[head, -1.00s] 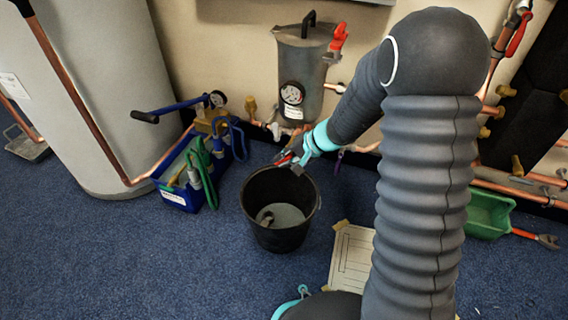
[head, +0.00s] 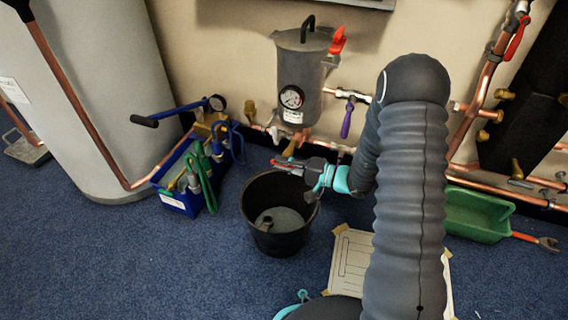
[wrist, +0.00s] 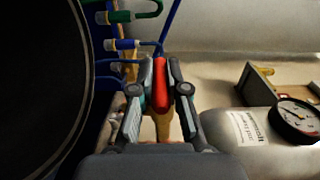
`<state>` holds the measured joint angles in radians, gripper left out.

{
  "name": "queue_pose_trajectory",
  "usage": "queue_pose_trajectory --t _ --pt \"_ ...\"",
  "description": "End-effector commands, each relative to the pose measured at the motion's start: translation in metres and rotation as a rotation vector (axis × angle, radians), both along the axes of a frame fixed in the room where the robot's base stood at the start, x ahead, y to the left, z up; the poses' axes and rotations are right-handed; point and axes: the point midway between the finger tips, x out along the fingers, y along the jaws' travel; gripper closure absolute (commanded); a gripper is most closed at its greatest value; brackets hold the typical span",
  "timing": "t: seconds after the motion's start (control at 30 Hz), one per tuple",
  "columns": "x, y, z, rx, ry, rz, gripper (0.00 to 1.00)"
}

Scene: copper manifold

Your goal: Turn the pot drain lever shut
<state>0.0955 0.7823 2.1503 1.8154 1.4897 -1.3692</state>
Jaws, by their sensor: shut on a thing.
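The grey pot (head: 313,80) stands against the wall with a dial gauge (head: 291,97) on its front. Its brass drain (head: 290,148) hangs below it, over the far rim of the black bucket (head: 262,222). My gripper (head: 290,166) is at the drain, above the bucket's far rim, coming in from the right. In the wrist view my gripper (wrist: 161,75) is shut on the red drain lever (wrist: 160,88), which lies between its two fingers. Brass shows just below the lever there. My fingers hide part of the lever in the head view.
A blue tool caddy (head: 172,203) with hoses stands left of the bucket. A purple lever (head: 347,120) and copper pipes are to the right of the pot. A red lever (head: 338,40) sits at the pot's top. A green tray (head: 478,215) lies at the right.

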Motion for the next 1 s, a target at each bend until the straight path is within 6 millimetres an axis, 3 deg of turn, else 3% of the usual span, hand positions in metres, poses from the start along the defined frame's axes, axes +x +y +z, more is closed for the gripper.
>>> queue_pose_trajectory --t 0.7,0.73,0.83,1.0 --pt "-0.0021 0.0018 0.0004 0.080 -0.027 0.008 1.00" --pt "-0.0022 0.0019 0.0005 0.080 -0.027 0.008 0.83" --pt "-0.0020 0.0018 0.0004 0.080 -0.027 0.008 0.61" --pt "-0.0012 0.0006 0.0001 0.079 -0.027 0.004 0.61"
